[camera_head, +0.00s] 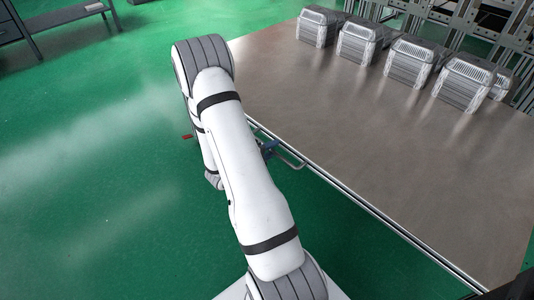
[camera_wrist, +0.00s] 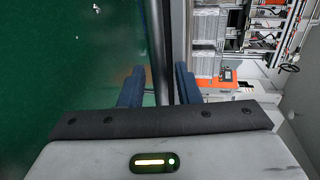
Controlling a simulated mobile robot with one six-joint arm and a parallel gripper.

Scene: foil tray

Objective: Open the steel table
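The steel table (camera_head: 390,140) has a broad bare metal top and fills the right of the head view. A thin metal handle (camera_head: 291,160) sticks out from its front edge. My gripper (camera_head: 268,150), with blue fingers, is at this handle, mostly hidden behind my white arm. In the wrist view, the two blue fingers of my gripper (camera_wrist: 159,88) stand apart. A dark bar (camera_wrist: 160,45), which looks like the handle, runs between them. The bar lies closer to the right finger; I cannot tell whether they touch.
Several ribbed metal boxes (camera_head: 405,62) stand in a row along the table's far side, before a metal rack (camera_head: 490,20). Green floor (camera_head: 90,150) is open on the left. A dark bench (camera_head: 65,15) stands at the top left. An orange-fronted unit (camera_wrist: 222,80) shows in the wrist view.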

